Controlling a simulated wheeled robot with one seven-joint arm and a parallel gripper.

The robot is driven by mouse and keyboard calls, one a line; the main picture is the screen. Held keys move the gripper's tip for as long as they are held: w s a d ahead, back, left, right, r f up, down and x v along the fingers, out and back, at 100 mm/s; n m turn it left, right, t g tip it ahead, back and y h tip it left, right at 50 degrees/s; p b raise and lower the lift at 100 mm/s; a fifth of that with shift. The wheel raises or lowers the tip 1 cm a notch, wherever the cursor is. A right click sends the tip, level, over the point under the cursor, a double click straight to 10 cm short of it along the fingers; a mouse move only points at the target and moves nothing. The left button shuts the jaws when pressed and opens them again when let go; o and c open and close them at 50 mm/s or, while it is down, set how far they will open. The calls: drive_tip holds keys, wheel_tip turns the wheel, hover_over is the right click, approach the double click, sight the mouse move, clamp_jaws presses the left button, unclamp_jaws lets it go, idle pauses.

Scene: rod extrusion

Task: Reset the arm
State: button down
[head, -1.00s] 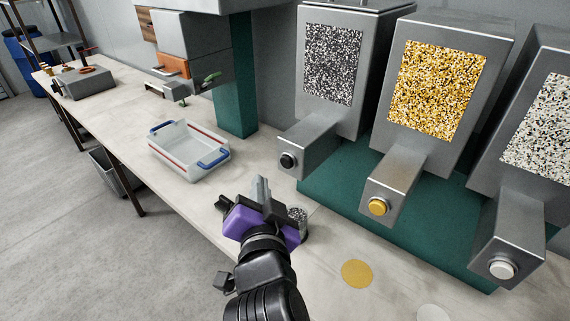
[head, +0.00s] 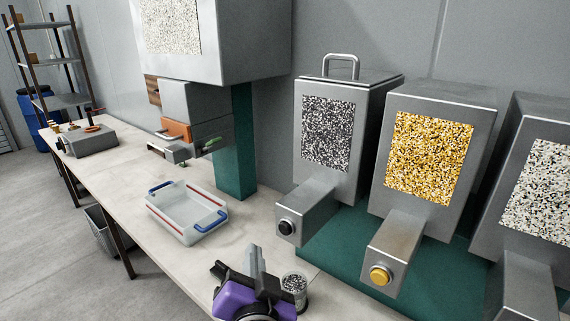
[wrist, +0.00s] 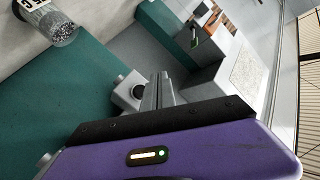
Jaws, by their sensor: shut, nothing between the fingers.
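My gripper (head: 254,262) is at the bottom middle of the head view, with a purple body and grey fingers. The fingers are together and empty. In the wrist view my gripper (wrist: 158,90) also shows with its fingers closed. A clear cup of black and white granules (head: 293,288) stands on the bench just right of my gripper. The cup also shows in the wrist view (wrist: 60,28) at the upper left, apart from the fingers.
Hoppers with a black button (head: 287,228) and a yellow button (head: 380,275) stand on a green base at right. A clear tray with blue handles (head: 180,222) lies on the bench left of my gripper. An extruder (head: 190,120) stands behind it.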

drive_tip(key=s+a+r+n+t+y, duration=0.2)
drive_tip(key=s+r+n+y, duration=0.1)
drive_tip(key=n+y, duration=0.15)
drive_tip(key=s+d+f+g+h, duration=0.1)
drive_tip(key=s+d+f+h, duration=0.1)
drive_tip(key=s+d+f, duration=0.3)
drive_tip(key=s+d+f+g+h, duration=0.1)
drive_tip(key=s+d+f, duration=0.5)
drive_tip(key=s+d, duration=0.7)
drive_tip(key=s+d+f+g+h, duration=0.1)
drive_tip(key=s+d+f+h, duration=0.3)
drive_tip(key=s+d, duration=0.5)
drive_tip(key=s+f+n, duration=0.1)
drive_tip(key=s, duration=0.7)
drive_tip(key=shift+d+f+g, duration=0.3)
drive_tip(key=shift+d+f, duration=0.05)
drive_tip(key=shift+f, duration=0.05)
